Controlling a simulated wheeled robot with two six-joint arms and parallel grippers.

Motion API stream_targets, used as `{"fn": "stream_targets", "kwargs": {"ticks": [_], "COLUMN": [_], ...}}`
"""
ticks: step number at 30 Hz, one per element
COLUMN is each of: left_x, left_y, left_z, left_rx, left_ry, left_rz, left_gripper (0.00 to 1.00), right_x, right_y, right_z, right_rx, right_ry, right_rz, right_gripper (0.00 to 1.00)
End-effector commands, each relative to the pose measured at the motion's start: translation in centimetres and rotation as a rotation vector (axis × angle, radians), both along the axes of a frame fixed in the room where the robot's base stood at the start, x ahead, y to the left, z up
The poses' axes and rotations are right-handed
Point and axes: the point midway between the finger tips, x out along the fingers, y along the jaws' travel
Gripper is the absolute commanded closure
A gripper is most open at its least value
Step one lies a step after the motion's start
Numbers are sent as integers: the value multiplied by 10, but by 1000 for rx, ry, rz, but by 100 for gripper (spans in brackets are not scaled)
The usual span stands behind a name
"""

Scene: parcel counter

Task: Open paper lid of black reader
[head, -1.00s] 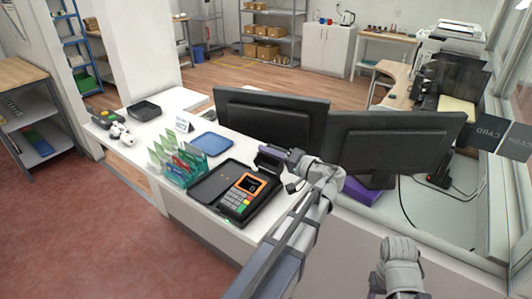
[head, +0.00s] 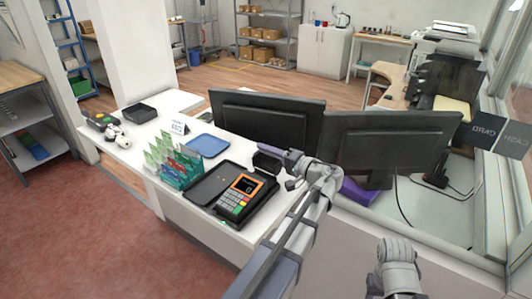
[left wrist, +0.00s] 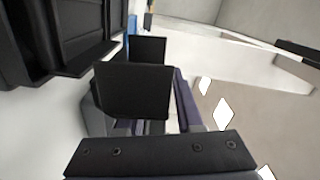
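The black reader (head: 241,196) sits on the white counter, with an orange-rimmed screen and coloured keys. A flat black panel (head: 208,184) lies at its left, and a dark raised part (head: 266,161) shows at its back; I cannot tell for sure which is the paper lid. My left gripper (head: 287,157) is just right of that raised part, above the counter. In the left wrist view its dark fingers (left wrist: 140,64) stand apart with nothing seen between them. A black body (left wrist: 65,40) at upper left there is likely the reader.
Two black monitors (head: 388,135) stand close behind and right of my left gripper. A rack of coloured cards (head: 174,162) and a blue tray (head: 208,145) lie left of the reader. The counter's far left holds small items.

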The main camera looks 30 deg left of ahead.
Motion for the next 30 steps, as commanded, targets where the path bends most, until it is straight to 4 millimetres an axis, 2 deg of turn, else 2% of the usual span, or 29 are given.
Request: {"fn": "stream_targets", "kwargs": {"ticks": [5,12,18,23,30], "left_x": [0,-2,-5,-6,-6], "left_y": [-7,-45,-70,-77,-78], "left_z": [0,0,0,0,0], "left_rx": [0,0,1,0,0], "left_ry": [0,0,0,0,0], "left_rz": [-1,-3,-2,-1,0], "left_gripper": [65,65,65,65,65], "right_x": [0,0,0,0,0], "right_y": [0,0,0,0,0], "right_z": [0,0,0,0,0], "right_rx": [0,0,0,0,0], "right_ry": [0,0,0,0,0], "right_rz": [0,0,0,0,0], "right_gripper": [50,50,50,50,50]}}
